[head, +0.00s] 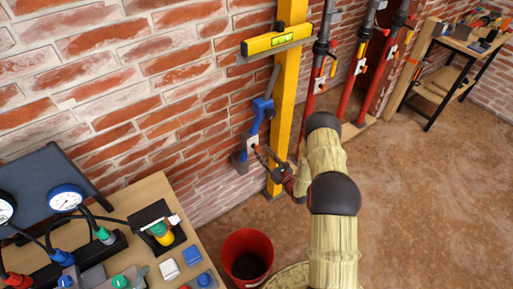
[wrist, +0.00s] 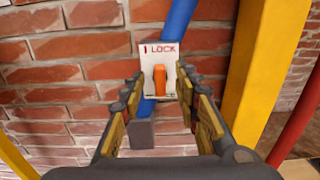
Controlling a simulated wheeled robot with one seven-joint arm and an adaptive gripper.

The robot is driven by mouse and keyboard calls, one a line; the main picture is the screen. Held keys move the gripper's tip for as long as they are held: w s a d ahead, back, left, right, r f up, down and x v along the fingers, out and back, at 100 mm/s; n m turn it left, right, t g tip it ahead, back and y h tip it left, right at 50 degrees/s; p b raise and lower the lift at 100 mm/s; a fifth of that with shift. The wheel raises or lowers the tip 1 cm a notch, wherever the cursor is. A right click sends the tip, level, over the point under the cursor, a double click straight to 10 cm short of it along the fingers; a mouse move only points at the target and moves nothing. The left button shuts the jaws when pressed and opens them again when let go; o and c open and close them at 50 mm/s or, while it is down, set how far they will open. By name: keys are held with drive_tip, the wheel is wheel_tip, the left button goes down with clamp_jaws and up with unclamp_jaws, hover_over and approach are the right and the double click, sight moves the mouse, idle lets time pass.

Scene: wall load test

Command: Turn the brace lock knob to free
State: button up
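The brace lock knob (wrist: 160,79) is a small orange bar standing upright on a white plate (wrist: 172,52) marked "I LOCK" in the wrist view. The plate sits on a blue brace (wrist: 180,22), which also shows in the head view (head: 259,113) leaning against the brick wall beside a yellow post. My gripper (wrist: 158,86) is open, with one finger to each side of the knob and a gap on both sides.
The yellow post (head: 288,90) stands just right of the brace and carries a yellow level (head: 277,42). Red and grey pipes (head: 319,75) are further right. A wooden bench (head: 150,190) with gauges and a red bucket (head: 246,250) are at lower left and below.

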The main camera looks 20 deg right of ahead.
sight(258, 148)
drive_tip(key=w, duration=0.2)
drive_tip(key=w+a+b, duration=0.1)
drive_tip(key=w, duration=0.2)
drive_tip(key=shift+w, duration=0.25)
drive_tip(key=shift+c, duration=1.3)
drive_tip(key=shift+a, duration=0.1)
clamp_jaws()
